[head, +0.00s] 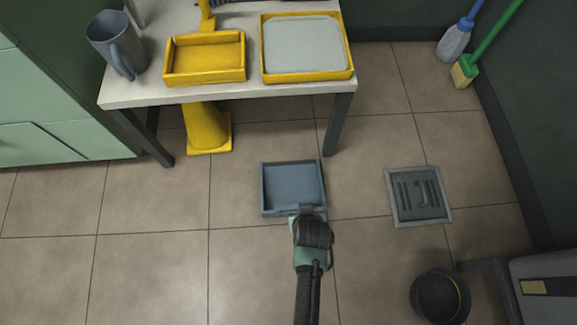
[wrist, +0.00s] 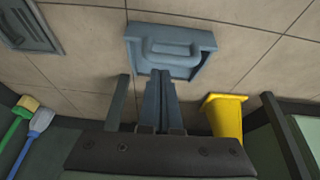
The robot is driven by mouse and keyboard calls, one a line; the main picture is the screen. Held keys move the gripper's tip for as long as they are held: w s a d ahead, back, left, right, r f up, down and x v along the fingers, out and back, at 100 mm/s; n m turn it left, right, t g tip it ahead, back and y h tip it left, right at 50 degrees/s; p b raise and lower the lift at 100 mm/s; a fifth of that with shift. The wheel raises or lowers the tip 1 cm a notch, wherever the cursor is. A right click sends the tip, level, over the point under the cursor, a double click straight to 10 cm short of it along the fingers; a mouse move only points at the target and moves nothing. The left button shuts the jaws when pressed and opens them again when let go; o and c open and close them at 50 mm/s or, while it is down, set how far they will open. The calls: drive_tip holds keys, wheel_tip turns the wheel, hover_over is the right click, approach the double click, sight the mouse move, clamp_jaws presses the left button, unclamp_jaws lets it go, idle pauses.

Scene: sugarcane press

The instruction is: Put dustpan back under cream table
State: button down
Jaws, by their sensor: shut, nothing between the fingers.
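The blue-grey dustpan (head: 292,185) lies flat on the tiled floor, in front of the cream table (head: 225,93) and clear of its top. It also shows in the wrist view (wrist: 172,48), close beyond my fingertips. My gripper (head: 306,211) is at the dustpan's near edge in the head view and hides part of that edge. In the wrist view my gripper's fingers (wrist: 158,76) are together with nothing held. Whether they touch the dustpan is unclear. The floor under the table is partly hidden by its top.
A yellow stand (head: 207,128) is under the table, left of the dustpan. A table leg (head: 339,124) stands at the right. A floor drain (head: 418,196) and a dark round bin (head: 440,296) lie to the right. Yellow trays (head: 204,59) and a jug (head: 117,45) sit on the table.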

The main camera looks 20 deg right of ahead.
drive_tip(key=shift+g+y, duration=0.3)
drive_tip(key=shift+g, duration=0.3)
drive_tip(key=f+b, duration=0.3)
drive_tip(key=f, duration=0.2)
drive_tip(key=a+f+b, duration=0.1)
drive_tip(key=f+b, duration=0.2)
drive_tip(key=f, duration=0.2)
drive_tip(key=s+a+f+b, duration=0.1)
drive_tip(key=f+b, duration=0.2)
drive_tip(key=f, duration=0.2)
drive_tip(key=shift+f, duration=0.15)
drive_tip(key=w+b, duration=0.1)
drive_tip(key=b, duration=0.1)
drive_tip(key=w+b, duration=0.1)
drive_tip(key=shift+w+d+f, duration=0.3)
drive_tip(key=shift+w+d, duration=0.05)
drive_tip(key=shift+w+d+r+b, duration=0.15)
drive_tip(key=shift+w+r+b, duration=0.15)
drive_tip(key=shift+w, duration=0.4)
drive_tip(key=shift+w, duration=0.1)
